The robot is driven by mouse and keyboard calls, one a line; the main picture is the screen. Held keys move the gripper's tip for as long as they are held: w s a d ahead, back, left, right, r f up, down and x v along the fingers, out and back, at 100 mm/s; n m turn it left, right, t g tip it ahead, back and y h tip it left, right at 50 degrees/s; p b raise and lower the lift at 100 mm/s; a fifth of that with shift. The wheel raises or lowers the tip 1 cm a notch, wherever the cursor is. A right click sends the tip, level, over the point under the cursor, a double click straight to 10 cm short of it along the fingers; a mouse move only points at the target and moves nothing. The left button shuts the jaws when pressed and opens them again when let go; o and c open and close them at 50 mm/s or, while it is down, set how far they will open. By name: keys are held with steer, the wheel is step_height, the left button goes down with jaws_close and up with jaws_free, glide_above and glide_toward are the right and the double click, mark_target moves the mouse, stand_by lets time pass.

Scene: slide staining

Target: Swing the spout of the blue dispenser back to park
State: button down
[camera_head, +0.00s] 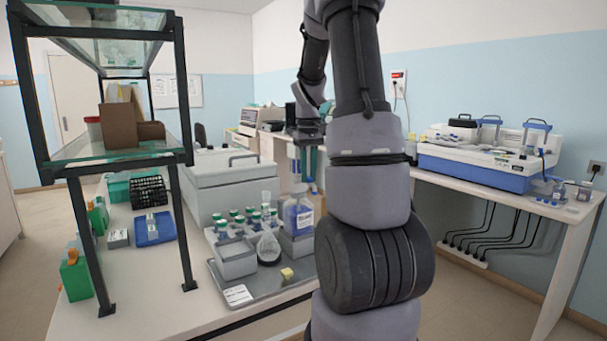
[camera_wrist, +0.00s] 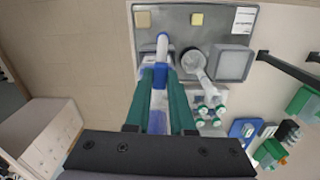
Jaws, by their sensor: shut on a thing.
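The blue dispenser (camera_head: 299,216) is a clear bottle with blue liquid and a pale label. It stands upright at the right of the grey tray (camera_head: 268,287), partly hidden by my arm in the head view. In the wrist view its blue head (camera_wrist: 160,75) is between my green fingertips, and the pale spout (camera_wrist: 162,45) points to the picture's top, over the tray. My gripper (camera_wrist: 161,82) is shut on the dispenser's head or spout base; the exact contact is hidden. In the head view the gripper (camera_head: 303,172) comes down from above.
A shelf frame (camera_head: 180,150) stands at left. A white lidded box (camera_head: 228,180) is behind. A blue-and-white machine (camera_head: 480,165) stands on the right bench.

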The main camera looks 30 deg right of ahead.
steer(key=shift+d+n, duration=0.4)
steer(key=shift+n, duration=0.2)
steer(key=c, duration=0.8)
jaws_free()
steer(key=shift+o, duration=0.2)
steer(key=shift+r, duration=0.15)
step_height(320, 180, up, 10)
steer(key=shift+r, duration=0.25)
